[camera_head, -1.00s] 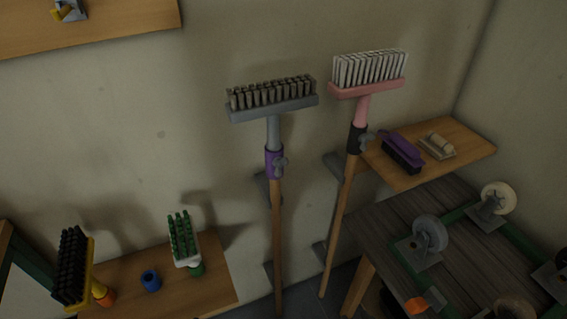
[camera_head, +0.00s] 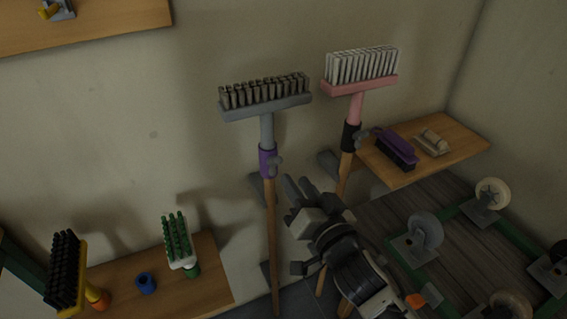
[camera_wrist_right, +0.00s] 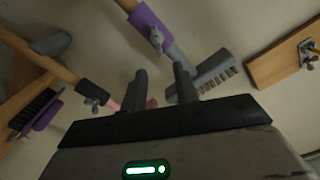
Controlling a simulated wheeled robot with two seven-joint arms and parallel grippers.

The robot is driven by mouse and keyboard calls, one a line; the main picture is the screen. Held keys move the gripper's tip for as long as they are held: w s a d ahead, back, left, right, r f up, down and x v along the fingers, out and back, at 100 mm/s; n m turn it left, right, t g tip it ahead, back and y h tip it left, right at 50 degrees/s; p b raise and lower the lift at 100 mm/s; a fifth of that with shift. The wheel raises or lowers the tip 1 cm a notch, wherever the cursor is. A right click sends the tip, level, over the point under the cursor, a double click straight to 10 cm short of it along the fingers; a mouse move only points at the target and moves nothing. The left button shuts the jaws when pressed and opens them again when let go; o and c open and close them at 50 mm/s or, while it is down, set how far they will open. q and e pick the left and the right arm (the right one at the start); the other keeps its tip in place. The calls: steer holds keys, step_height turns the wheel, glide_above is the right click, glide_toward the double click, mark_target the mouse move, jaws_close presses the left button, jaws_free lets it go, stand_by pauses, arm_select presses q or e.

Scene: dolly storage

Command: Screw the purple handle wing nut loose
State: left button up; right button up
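The purple handle collar (camera_head: 267,162) is on an upright broom with a grey brush head (camera_head: 268,107) and wooden pole, against the wall. Its grey wing nut (camera_head: 277,164) sticks out on the right side of the collar. In the right wrist view the purple collar (camera_wrist_right: 148,22) and wing nut (camera_wrist_right: 157,39) are ahead of the fingers, near the top. My right gripper (camera_head: 298,187) is below and right of the wing nut, apart from it. Its fingers (camera_wrist_right: 161,82) are spread with nothing held between them. My left gripper is not in view.
A pink broom (camera_head: 359,88) with a black collar (camera_head: 350,137) and its own wing nut stands just right. A wooden shelf (camera_head: 455,152) holds a purple brush (camera_head: 396,150). A lower left shelf (camera_head: 210,285) holds a green brush (camera_head: 178,240). A dolly with casters (camera_head: 425,231) is at right.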

mark_target(282, 162)
steer(key=x, duration=0.7)
steer(key=shift+w, duration=0.1)
jaws_close()
